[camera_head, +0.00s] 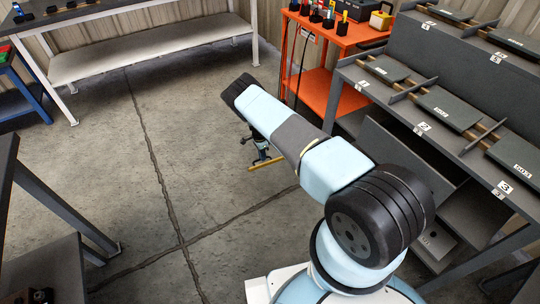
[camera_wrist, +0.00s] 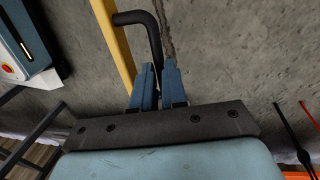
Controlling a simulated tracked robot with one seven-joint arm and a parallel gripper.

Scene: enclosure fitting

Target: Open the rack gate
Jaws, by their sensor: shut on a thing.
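A yellow bar (camera_wrist: 112,42) with a bent black handle (camera_wrist: 153,38) shows at the top of the wrist view; it looks like the gate's bar. My gripper (camera_wrist: 159,72) has its two blue fingers shut on the lower end of the handle, beside the bar. In the head view the yellow bar (camera_head: 267,164) is a short strip just below my gripper (camera_head: 260,150), over the concrete floor. My arm hides much around it, and what the bar hinges on is not visible.
A grey stepped rack (camera_head: 455,140) with numbered places and dark modules stands at the right. An orange cart (camera_head: 335,50) with tools is behind it. A white-framed bench (camera_head: 150,40) is at the back, a dark table (camera_head: 40,215) at the left. The floor between is clear.

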